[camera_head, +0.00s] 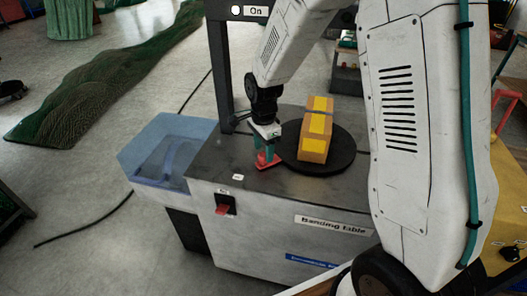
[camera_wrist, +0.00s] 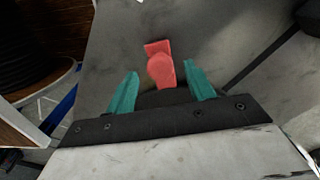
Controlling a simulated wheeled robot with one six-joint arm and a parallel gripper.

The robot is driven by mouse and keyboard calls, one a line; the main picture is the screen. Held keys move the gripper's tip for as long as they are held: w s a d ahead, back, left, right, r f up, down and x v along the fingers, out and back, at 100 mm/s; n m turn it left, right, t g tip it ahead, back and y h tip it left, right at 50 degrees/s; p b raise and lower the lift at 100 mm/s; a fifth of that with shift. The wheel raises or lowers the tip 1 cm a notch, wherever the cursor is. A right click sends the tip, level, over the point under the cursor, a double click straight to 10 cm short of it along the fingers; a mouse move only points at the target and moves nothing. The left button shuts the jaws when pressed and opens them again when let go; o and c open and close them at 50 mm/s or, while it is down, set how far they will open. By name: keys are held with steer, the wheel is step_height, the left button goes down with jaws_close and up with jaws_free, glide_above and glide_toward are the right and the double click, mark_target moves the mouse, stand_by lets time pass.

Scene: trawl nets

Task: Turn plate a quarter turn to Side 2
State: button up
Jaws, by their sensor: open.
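The dark round plate (camera_head: 344,156) lies on the grey top of the banding table. An orange and yellow box (camera_head: 315,130) with a dark band around it sits on the plate. A small red handle (camera_head: 268,164) is at the plate's left edge; whether it is joined to the plate I cannot tell. My gripper (camera_head: 266,148) points down over this handle, its green fingers open. In the wrist view the red handle (camera_wrist: 160,66) shows ahead of and between the open fingertips (camera_wrist: 162,82). I see no clear grip on it. No side label is readable on the plate.
A dark upright frame (camera_head: 220,75) with an "On" sign (camera_head: 256,11) stands behind the table. A blue translucent bin (camera_head: 165,150) adjoins the left. A red switch (camera_head: 223,209) is on the front. Green netting (camera_head: 110,75) lies on the floor at upper left.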

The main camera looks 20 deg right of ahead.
steer(key=shift+f, duration=0.8)
jaws_close()
